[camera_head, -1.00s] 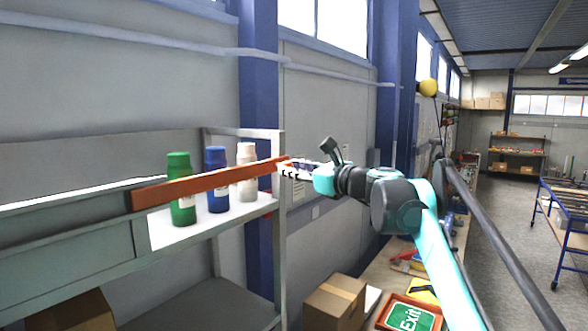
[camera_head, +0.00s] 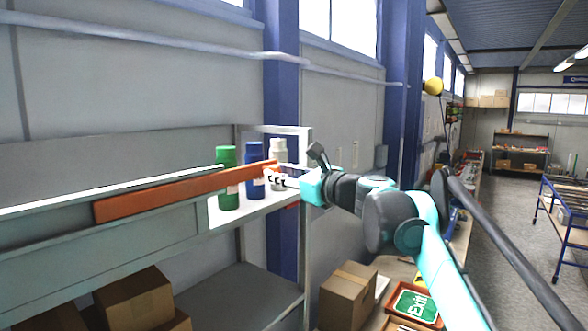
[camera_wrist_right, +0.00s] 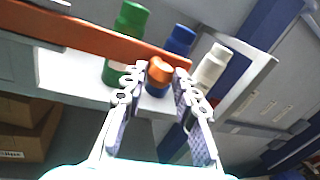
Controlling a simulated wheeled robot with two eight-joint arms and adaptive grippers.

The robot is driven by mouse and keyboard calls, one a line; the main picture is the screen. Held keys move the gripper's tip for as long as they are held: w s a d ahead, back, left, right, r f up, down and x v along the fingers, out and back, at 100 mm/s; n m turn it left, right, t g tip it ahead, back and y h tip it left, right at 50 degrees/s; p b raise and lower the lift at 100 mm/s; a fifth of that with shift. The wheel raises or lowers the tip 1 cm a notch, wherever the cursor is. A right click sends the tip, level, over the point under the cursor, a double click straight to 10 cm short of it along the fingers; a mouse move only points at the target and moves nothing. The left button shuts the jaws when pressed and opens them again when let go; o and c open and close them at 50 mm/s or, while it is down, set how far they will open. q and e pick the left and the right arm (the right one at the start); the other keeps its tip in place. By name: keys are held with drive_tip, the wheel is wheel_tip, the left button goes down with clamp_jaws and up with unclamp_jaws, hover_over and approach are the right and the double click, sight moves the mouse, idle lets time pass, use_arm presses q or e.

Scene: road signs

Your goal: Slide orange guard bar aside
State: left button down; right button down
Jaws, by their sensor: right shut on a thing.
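The orange guard bar (camera_head: 180,192) runs slantwise along the front of the upper shelf. Its right end is at my right gripper (camera_head: 276,173). In the right wrist view the bar (camera_wrist_right: 85,38) comes in from the upper left, and its rounded end sits between the two fingers of the right gripper (camera_wrist_right: 160,78), which is shut on it. A green bottle (camera_head: 226,190), a blue bottle (camera_head: 255,182) and a white bottle (camera_head: 279,155) stand on the shelf behind the bar's right part, partly hidden. My left gripper is not in view.
The grey shelf (camera_head: 265,210) has an upright post at its right end. Cardboard boxes (camera_head: 135,300) sit on the lower level. Right of the shelf are another box (camera_head: 347,290) and a green Exit sign (camera_head: 412,303) in an orange frame.

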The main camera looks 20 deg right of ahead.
approach(203, 185)
drive_tip(key=w, duration=0.5)
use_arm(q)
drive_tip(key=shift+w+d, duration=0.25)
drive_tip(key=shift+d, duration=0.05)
use_arm(e)
drive_tip(key=shift+s+a, duration=0.55)
drive_tip(key=shift+a, duration=0.2)
drive_tip(key=c, duration=1.2)
unclamp_jaws()
drive_tip(key=shift+a, duration=0.1)
drive_tip(key=shift+s+a, duration=0.15)
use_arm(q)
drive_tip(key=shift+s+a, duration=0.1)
use_arm(e)
drive_tip(key=v, duration=1.2)
drive_tip(key=shift+f, duration=0.15)
